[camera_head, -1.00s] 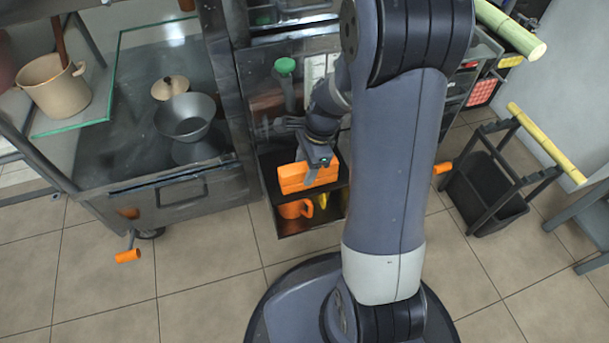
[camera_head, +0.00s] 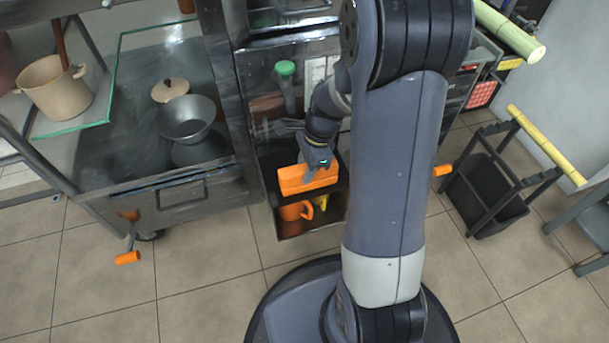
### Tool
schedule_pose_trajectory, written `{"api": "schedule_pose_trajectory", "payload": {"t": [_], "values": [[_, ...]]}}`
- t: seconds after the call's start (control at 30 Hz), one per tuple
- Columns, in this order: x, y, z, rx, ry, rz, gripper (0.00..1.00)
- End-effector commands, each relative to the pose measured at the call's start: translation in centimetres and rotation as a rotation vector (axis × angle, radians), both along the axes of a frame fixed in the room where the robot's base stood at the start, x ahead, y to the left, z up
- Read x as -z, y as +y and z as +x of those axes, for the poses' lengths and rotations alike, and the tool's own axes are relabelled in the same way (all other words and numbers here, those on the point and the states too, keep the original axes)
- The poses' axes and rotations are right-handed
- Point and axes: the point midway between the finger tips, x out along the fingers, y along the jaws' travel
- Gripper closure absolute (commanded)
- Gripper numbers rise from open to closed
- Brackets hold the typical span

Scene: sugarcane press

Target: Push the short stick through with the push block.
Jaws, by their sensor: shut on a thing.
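The orange push block (camera_head: 305,180) is at the front of the press, above the lower shelf. My gripper (camera_head: 316,171) is over the top of the block and shut on it; the fingertips are largely hidden against it. No stick shows in front of the block. A short yellow-green cane stick (camera_head: 545,145) lies across the dark rack at the right, well apart from my gripper. I cannot tell whether another stick is inside the press.
An orange mug (camera_head: 296,210) stands on the low shelf below the block. The metal press (camera_head: 262,75) rises behind. A counter with a grey bowl (camera_head: 187,118) is at the left. A thicker cane (camera_head: 510,30) lies at the upper right. The floor in front is clear.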

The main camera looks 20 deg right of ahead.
Motion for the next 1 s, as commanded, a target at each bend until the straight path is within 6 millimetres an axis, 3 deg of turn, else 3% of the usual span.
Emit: {"api": "schedule_pose_trajectory", "payload": {"t": [0.17,0.8,1.0], "values": [[-0.6,0.0,-0.2,0.0,-0.001,0.0,0.93],[-5.6,0.0,-4.3,0.001,-0.002,0.0,0.93],[-6.1,0.0,-5.0,0.001,-0.001,0.0,0.93]]}}
